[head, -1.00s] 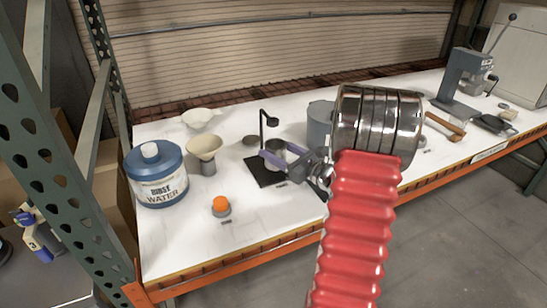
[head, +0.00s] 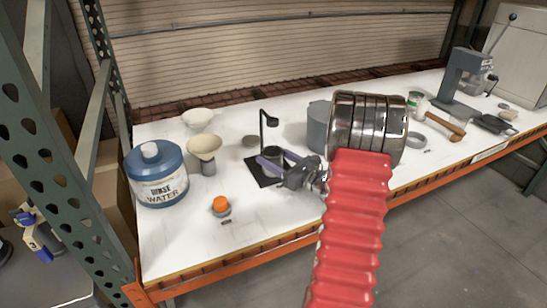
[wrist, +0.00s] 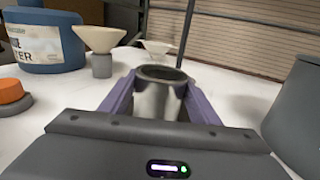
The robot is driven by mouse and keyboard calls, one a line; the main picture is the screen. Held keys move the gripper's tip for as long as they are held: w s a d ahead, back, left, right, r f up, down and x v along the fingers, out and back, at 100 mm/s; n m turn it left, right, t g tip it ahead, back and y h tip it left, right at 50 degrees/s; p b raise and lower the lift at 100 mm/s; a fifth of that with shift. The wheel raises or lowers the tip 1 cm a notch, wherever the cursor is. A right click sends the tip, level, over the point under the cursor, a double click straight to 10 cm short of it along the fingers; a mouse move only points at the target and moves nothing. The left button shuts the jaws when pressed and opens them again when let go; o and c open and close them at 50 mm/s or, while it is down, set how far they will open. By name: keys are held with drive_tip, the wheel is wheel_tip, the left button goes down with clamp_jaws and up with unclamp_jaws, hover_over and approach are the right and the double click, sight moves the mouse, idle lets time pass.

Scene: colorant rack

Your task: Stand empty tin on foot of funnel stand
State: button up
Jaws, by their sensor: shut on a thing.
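The empty tin (head: 273,154) is a small open metal cup, upright between the purple fingers of my gripper (head: 276,162). In the wrist view the tin (wrist: 158,97) fills the space between both fingers, its dark open top facing up.
A blue rinse water jug (head: 157,176), a cream funnel (head: 204,147) on a grey holder and an orange-topped piece (head: 221,206) stand to the left. A white bowl (head: 197,117) is behind. A grey container (head: 318,127) stands close on the right, partly behind my arm.

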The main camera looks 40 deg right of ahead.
drive_tip(key=o, duration=1)
drive_tip(key=shift+f, duration=0.1)
drive_tip(key=shift+o, duration=0.2)
drive_tip(key=s, duration=0.4)
drive_tip(key=s+d, duration=0.1)
drive_tip(key=s, duration=0.7)
drive_tip(key=shift+d, duration=0.15)
